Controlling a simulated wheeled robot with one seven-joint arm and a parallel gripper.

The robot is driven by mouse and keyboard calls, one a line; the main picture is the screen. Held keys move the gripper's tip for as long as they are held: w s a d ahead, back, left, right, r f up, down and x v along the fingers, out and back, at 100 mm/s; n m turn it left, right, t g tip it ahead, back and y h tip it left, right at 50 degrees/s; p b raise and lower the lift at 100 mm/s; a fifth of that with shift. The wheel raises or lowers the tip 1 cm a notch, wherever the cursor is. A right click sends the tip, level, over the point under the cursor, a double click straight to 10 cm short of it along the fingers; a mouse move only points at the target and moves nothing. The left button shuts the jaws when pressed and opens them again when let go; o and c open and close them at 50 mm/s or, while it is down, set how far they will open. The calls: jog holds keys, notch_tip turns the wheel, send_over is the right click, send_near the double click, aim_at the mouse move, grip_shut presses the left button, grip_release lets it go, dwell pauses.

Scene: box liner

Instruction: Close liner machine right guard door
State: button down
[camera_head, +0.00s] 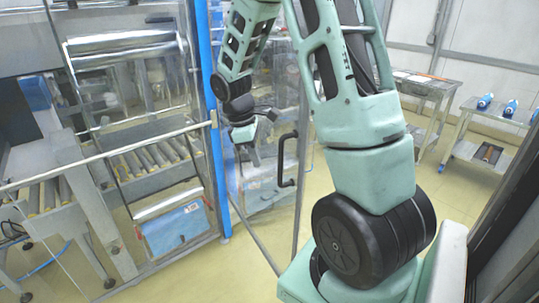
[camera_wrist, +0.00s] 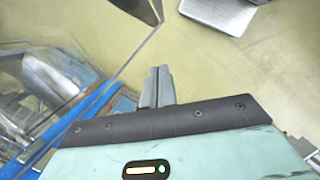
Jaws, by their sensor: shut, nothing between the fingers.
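The right guard door (camera_head: 268,192) is a clear panel in a thin grey frame, to the right of the blue post (camera_head: 214,118). It stands swung out at an angle from the machine. Its black handle (camera_head: 282,160) is on the right upright of the frame. My gripper (camera_head: 256,163) is a little left of the handle, over the panel area, with a gap to the handle. In the wrist view my gripper (camera_wrist: 158,72) has its fingers together and empty. A clear panel edge (camera_wrist: 95,95) runs diagonally left of the fingers. I cannot tell whether they touch the panel.
The liner machine (camera_head: 130,160), with rollers and railings, fills the left. A table (camera_head: 425,85) and a bench with blue items (camera_head: 483,150) stand at the right. Yellow floor (camera_head: 455,190) is free between the door and the bench.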

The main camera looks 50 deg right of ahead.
jog(key=shift+s+d+f+p, duration=0.1)
jog(key=shift+s+d+p, duration=0.4)
jog(key=shift+s, duration=0.35)
jog(key=shift+s+d+p, duration=0.25)
jog(key=shift+s+d, duration=0.35)
jog(key=shift+s, duration=0.25)
